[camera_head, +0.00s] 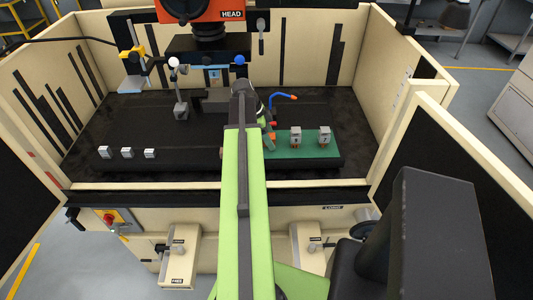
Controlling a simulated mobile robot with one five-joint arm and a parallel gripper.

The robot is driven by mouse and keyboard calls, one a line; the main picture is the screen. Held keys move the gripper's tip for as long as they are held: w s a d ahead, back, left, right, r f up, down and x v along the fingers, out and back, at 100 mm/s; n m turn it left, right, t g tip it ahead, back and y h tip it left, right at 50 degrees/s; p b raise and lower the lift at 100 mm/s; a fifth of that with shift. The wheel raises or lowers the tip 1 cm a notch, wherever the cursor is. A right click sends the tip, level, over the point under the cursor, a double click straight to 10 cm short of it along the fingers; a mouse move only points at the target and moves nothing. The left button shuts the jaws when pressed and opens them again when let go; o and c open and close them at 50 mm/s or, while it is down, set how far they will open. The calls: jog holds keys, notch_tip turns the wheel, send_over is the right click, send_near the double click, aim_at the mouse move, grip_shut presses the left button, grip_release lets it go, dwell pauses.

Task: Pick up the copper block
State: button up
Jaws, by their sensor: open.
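I cannot tell which is the copper block meant. My green arm reaches in from the bottom centre, and my gripper (270,137) hangs at the mat's left end, to the left of the left block and apart from it. My gripper is open; its fingers are small and partly hidden by the arm.
Three small silvery blocks (127,153) stand in a row on the dark table (110,125) at the left. An orange machine head (203,11) hangs above the middle. A blue hose (283,96) curves behind the mat. Cream walls (345,75) enclose the table.

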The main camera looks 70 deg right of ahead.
jog(key=shift+r, duration=0.1)
grip_shut()
dwell(0.3)
dwell(1.0)
